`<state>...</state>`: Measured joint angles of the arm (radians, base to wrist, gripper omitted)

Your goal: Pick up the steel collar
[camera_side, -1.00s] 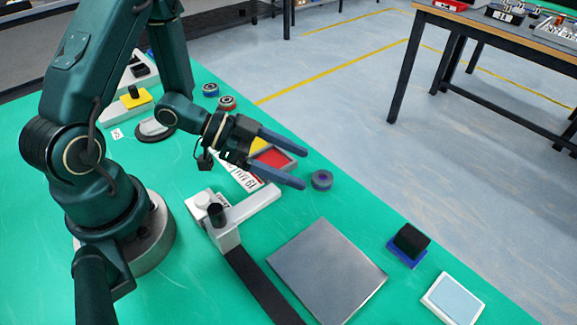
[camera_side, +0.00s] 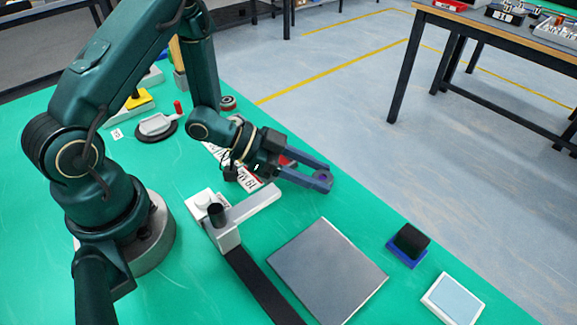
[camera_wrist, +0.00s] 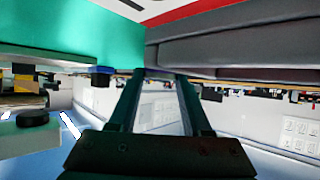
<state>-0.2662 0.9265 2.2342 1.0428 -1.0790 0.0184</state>
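The steel collar (camera_side: 322,176) is a small dark grey-blue ring near the mat's far right edge. It shows only partly in the side view, between my gripper's fingertips. My gripper (camera_side: 326,175) reaches low over the mat with its two blue-grey fingers on either side of the collar. In the wrist view the fingers of my gripper (camera_wrist: 164,75) stand apart, and I cannot make out the collar between them. I cannot tell whether the fingers touch the collar.
A grey metal plate (camera_side: 328,272) lies in front of the gripper. A white and grey fixture (camera_side: 245,210) with a black strip stands to its left. A black block on a blue base (camera_side: 407,246) and a white-framed pad (camera_side: 454,299) are at right. A red-topped part is partly hidden behind the fingers.

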